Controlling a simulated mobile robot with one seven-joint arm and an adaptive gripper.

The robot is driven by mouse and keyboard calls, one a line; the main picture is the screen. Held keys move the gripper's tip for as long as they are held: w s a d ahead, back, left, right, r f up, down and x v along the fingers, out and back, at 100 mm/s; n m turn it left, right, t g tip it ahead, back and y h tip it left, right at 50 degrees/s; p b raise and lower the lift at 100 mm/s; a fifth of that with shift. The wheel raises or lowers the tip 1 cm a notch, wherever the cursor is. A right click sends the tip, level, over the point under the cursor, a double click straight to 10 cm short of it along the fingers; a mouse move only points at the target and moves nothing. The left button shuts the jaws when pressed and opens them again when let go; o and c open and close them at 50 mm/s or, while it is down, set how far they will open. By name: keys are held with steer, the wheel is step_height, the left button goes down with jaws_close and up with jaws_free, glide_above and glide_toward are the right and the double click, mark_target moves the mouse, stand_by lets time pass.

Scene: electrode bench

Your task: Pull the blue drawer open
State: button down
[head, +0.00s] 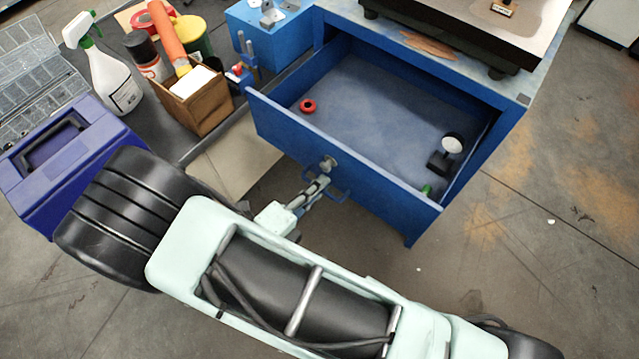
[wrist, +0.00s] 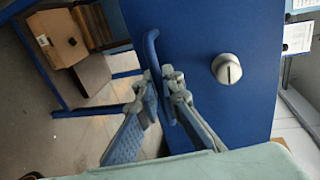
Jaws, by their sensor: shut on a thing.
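The blue drawer (head: 345,172) stands well out of the blue bench in the head view, with its inside showing. A red ring (head: 308,106), a dial gauge (head: 452,143) and a small green thing (head: 427,189) lie in it. In the wrist view the drawer front (wrist: 225,30) bears a round silver lock (wrist: 226,69) and a blue bar handle (wrist: 153,48). My gripper (wrist: 163,92) is shut on the handle, one finger on each side of it. In the head view my gripper (head: 322,186) is at the front, partly hidden by my wrist.
A wooden box (head: 203,103), a spray bottle (head: 112,75) and a purple toolbox (head: 70,160) stand to the left. A smaller blue box (head: 268,30) stands behind the drawer's left side.

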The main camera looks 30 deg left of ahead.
steer(key=c, duration=2.4)
jaws_free()
steer(key=shift+s, duration=0.1)
steer(key=v, duration=0.7)
steer(key=shift+s+a+r, duration=0.1)
steer(key=shift+s, duration=0.1)
